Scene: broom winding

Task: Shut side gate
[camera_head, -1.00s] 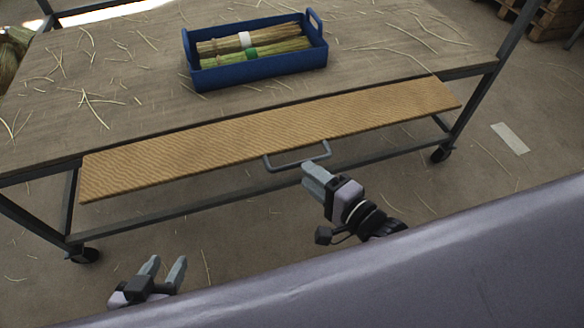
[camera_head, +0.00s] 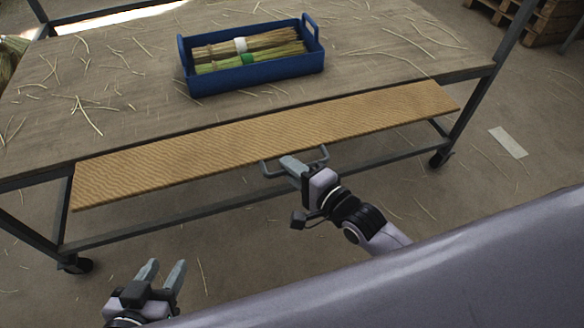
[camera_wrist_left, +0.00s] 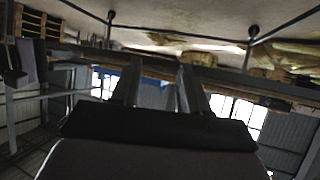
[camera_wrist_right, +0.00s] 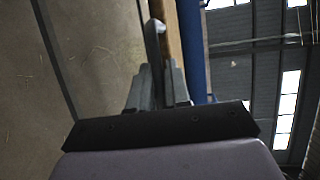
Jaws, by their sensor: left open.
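The side gate (camera_head: 250,141) is a long tan ribbed panel along the near edge of the work table. It slopes outward below the tabletop, standing open. A grey bar handle (camera_head: 325,154) sticks out from its lower edge. My right gripper (camera_head: 290,165) is at the handle, over its left part. In the right wrist view, the handle (camera_wrist_right: 153,38) runs down toward the gap between the fingers (camera_wrist_right: 158,78); whether they grip it is unclear. My left gripper (camera_head: 162,271) is open and empty, low at the left, away from the gate.
A blue crate (camera_head: 255,82) with straw bundles (camera_head: 270,50) stands on the tabletop (camera_head: 120,110). Loose straws lie on the table and floor. The table has a grey frame (camera_head: 170,219) and castor wheels (camera_head: 75,265).

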